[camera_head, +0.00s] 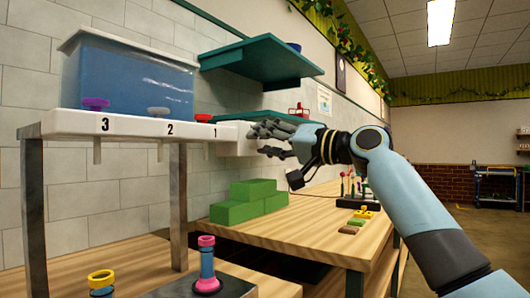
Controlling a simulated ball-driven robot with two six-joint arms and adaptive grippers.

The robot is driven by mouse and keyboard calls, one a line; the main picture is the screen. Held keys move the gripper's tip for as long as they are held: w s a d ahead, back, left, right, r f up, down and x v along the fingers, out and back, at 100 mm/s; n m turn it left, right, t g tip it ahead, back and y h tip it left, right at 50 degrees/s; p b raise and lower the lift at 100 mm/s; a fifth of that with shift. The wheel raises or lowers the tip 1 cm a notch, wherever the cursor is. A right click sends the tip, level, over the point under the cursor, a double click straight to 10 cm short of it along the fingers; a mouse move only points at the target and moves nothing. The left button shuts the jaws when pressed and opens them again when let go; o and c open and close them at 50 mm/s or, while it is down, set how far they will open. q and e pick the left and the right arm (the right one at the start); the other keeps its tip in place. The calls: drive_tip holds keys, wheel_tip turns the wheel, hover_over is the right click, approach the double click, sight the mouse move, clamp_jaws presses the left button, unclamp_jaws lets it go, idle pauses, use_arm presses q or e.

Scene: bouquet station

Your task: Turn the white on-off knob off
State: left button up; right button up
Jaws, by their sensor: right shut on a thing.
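A clear tank of blue liquid stands on a white shelf marked 3, 2 and 1. A pale, whitish knob (158,111) sits above the mark 2, between a purple knob (96,103) at 3 and a red knob (203,117) at 1. I cannot tell its turned position. My right gripper (262,141) is to the right of the shelf's end, apart from the pale knob, in front of a white box-like part (236,137). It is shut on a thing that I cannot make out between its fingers. My left gripper is not in view.
Green blocks (247,203) lie on the wooden table (285,232) below my right gripper. A post with pink rings (207,268) and a yellow-ringed post (101,281) stand in front. Teal shelves (262,62) hang on the wall above.

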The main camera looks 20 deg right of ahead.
drive_tip(key=shift+f+n, duration=0.2)
drive_tip(key=shift+n, duration=0.2)
drive_tip(key=shift+b, duration=0.3)
drive_tip(key=o, duration=1.1)
drive_tip(key=shift+r, duration=0.15)
drive_tip(key=shift+o, duration=0.2)
drive_tip(key=v, duration=1.2)
